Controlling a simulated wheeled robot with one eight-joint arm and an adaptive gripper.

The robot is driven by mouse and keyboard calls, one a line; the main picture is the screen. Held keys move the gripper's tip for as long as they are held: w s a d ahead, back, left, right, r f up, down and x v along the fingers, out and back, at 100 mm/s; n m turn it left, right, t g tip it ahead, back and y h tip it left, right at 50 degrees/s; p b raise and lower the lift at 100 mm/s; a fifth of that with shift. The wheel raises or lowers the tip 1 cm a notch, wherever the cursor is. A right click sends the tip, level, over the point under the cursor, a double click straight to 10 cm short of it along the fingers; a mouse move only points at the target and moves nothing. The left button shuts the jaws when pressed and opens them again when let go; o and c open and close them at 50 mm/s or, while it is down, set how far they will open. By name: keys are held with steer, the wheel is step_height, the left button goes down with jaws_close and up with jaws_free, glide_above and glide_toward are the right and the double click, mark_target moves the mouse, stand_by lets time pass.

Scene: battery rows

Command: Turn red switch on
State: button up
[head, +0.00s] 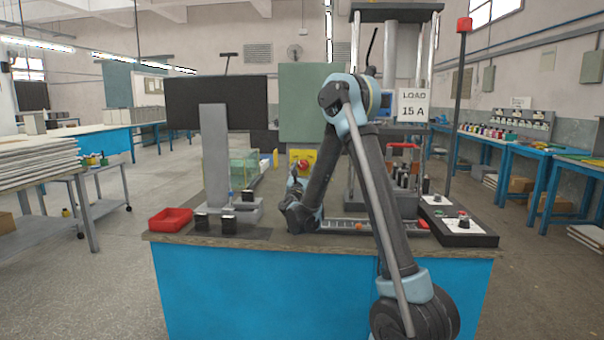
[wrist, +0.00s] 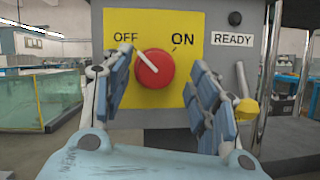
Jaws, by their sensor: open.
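The red switch (wrist: 154,69) is a round knob with a white pointer bar on a yellow plate (wrist: 130,97). The bar points up and left, toward the OFF label (wrist: 125,38). The ON label (wrist: 183,38) is to the right. Whether a finger touches the knob, I cannot tell. In the head view the red switch (head: 303,167) is small on its yellow plate at the back of the blue bench, partly behind my arm.
A READY label (wrist: 232,39) is right of the yellow plate. A glass tank (wrist: 38,100) is at left.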

steer(key=shift+a, duration=0.15)
steer(key=shift+a, duration=0.1)
steer(key=c, duration=1.1)
steer(key=shift+o, duration=0.2)
steer(key=shift+s+m, duration=0.1)
steer(key=shift+m, duration=0.5)
steer(key=m+g+h, duration=0.1)
steer(key=m+h, duration=0.1)
steer(key=m, duration=0.2)
steer(key=shift+a, duration=0.2)
steer(key=m+g+h, duration=0.1)
steer(key=m, duration=0.2)
steer(key=m+g+h, duration=0.1)
steer(key=m, duration=0.3)
steer(key=shift+a+r+h, duration=0.1)
steer(key=shift+r+h, duration=0.1)
steer(key=shift+h, duration=0.1)
steer(key=m+g, duration=0.1)
steer(key=m, duration=0.1)
steer(key=m+g, duration=0.1)
steer(key=m, duration=0.2)
steer(key=shift+r+h, duration=0.2)
steer(key=shift+h, duration=0.1)
steer(key=m, duration=0.2)
steer(key=m+g, duration=0.1)
steer(key=shift+r+m+g+y, duration=0.2)
steer(key=shift+m+g+y, duration=0.1)
steer(key=shift+m+y, duration=0.1)
steer(key=shift+a, duration=0.1)
